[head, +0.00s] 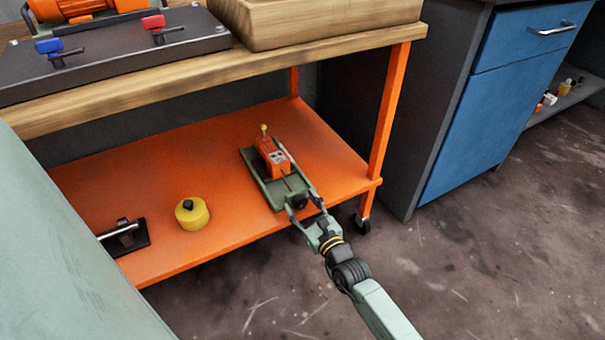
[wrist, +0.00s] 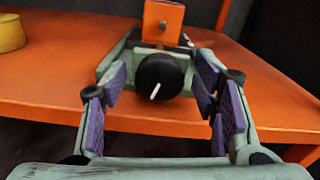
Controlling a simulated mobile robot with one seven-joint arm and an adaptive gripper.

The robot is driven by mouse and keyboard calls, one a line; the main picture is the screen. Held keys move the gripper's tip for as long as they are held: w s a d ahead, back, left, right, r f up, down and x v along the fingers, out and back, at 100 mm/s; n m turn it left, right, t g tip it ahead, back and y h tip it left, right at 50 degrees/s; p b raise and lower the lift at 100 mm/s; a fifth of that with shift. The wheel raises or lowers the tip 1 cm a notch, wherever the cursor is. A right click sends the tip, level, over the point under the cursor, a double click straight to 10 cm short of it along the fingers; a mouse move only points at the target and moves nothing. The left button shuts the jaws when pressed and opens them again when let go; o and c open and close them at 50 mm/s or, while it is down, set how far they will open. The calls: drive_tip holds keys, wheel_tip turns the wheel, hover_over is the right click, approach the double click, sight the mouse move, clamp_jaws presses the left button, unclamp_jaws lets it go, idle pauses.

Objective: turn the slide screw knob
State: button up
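The slide screw knob (wrist: 160,76) is round and black with a white mark on its face, tilted a little from upright. It sits at the near end of a green slide base (head: 249,165) on the orange lower shelf; in the head view the knob (head: 299,202) is small and dark. An orange block (head: 273,158) with a yellow-tipped top stands on the slide. My gripper (wrist: 162,104) is open, its purple-padded fingers to the left and right of the knob with gaps on both sides. In the head view my gripper (head: 307,207) reaches the slide's near end.
The orange shelf (head: 150,180) also holds a yellow round container (head: 192,213) and a black piece with a metal bar (head: 124,237). An orange leg (head: 389,110) stands right of the slide. The wooden tabletop (head: 200,75) overhangs the shelf. Floor in front is open.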

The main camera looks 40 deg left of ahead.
drive_tip(key=c, duration=1)
drive_tip(key=n+p, duration=0.1)
drive_tip(key=n, duration=0.2)
drive_tip(key=shift+s+n+p, duration=0.1)
drive_tip(key=shift+n+p, duration=0.45)
drive_tip(key=shift+n, duration=1.65)
drive_tip(key=o, duration=1.1)
drive_tip(key=shift+o, duration=0.2)
drive_tip(key=shift+f, duration=0.1)
